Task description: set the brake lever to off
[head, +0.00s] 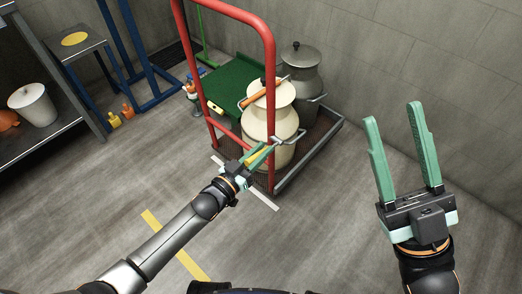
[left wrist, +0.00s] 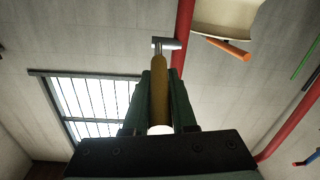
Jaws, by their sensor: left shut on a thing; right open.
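The brake lever (head: 257,157) has a yellow grip and sits low by the near red post of the trolley (head: 270,75). My left gripper (head: 264,152) is shut on this grip. In the left wrist view the lever's ochre grip (left wrist: 159,90) lies between my dark green fingers, with a pale end towards the palm. Its grey metal pivot (left wrist: 165,43) is beside the red post (left wrist: 184,30). Any off marking is not visible. My right gripper (head: 393,115) is open and empty at the right, away from the trolley.
A cream can (head: 258,122) and a grey can (head: 299,72) stand on the trolley. A green-topped table (head: 222,84) is behind it. A shelf with a white bucket (head: 34,104) is at the left. The floor in front is clear.

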